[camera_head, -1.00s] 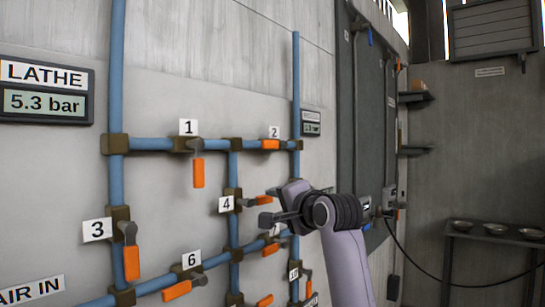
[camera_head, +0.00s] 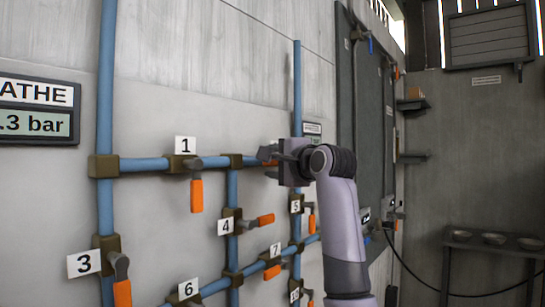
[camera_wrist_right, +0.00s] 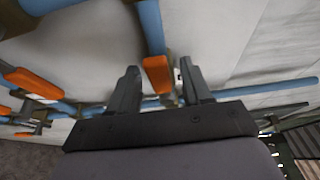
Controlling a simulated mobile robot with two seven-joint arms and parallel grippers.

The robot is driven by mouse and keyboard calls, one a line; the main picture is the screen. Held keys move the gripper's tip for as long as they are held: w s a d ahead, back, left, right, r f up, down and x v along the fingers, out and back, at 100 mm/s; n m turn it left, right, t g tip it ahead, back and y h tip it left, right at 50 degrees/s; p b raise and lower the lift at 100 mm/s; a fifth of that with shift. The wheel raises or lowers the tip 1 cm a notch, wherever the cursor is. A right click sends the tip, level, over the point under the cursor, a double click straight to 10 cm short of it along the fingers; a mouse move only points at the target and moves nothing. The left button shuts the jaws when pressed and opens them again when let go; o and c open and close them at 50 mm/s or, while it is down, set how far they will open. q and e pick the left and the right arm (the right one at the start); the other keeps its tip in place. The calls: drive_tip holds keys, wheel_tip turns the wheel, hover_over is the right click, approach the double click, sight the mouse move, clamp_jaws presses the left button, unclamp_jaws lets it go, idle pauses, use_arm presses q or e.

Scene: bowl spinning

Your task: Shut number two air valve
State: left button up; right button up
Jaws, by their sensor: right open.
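My right gripper (camera_head: 268,162) is raised at the upper pipe run, to the right of the number 1 valve, and covers the number 2 valve and its label in the head view. In the right wrist view its two fingers stand apart (camera_wrist_right: 160,82), and an orange valve handle (camera_wrist_right: 157,75) shows between them with gaps on both sides. By its place this looks like the number two handle. Whether a finger touches it cannot be told. My left gripper is not in view.
Valve 1 (camera_head: 196,196) has its orange handle hanging down. Valve 4 (camera_head: 265,220) and valve 7 (camera_head: 272,272) sit below my gripper, and valve 5 (camera_head: 312,222) is close to my forearm. Blue pipes (camera_head: 106,120) run along the wall.

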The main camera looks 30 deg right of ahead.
drive_tip(key=shift+w, duration=0.45)
clamp_jaws()
